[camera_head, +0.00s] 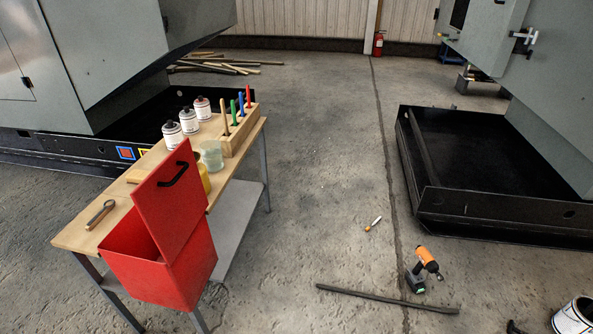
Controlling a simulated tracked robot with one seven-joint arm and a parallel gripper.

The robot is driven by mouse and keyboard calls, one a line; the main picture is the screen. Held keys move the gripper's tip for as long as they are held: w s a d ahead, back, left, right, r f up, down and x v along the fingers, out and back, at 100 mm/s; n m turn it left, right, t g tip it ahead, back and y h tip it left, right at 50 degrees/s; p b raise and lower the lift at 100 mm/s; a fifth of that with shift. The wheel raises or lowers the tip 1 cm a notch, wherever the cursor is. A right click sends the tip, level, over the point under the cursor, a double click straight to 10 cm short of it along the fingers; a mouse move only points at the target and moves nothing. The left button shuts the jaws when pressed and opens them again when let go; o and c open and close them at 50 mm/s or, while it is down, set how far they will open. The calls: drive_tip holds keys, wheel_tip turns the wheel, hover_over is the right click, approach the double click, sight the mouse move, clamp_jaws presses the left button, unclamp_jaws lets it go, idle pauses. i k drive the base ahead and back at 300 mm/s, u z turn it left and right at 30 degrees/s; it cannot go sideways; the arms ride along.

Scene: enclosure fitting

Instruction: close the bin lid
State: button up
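The red bin (165,272) is at the front end of a wooden-topped table, at the lower left of the head camera view. Its red lid (171,203) stands raised and open, tilted up above the bin. A black handle (174,174) is on the face of the lid. The bin's opening is partly visible to the left of the lid; its contents cannot be made out. My gripper is not in view.
The table (76,235) holds several jars (188,120), a wooden rack (240,130) with coloured sticks and a wrench (100,214). A drill (424,268) and a dark bar (385,298) lie on the floor. Free floor lies right of the table.

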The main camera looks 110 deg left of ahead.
sight(172, 200)
drive_tip(key=z, duration=0.35)
drive_tip(key=i, duration=0.15)
drive_tip(key=u, duration=2.95)
drive_tip(key=i, duration=0.2)
drive_tip(key=u, duration=1.65)
drive_tip(key=k, duration=0.5)
drive_tip(key=u, duration=0.35)
drive_tip(key=i, duration=1.55)
drive_tip(key=z, duration=0.35)
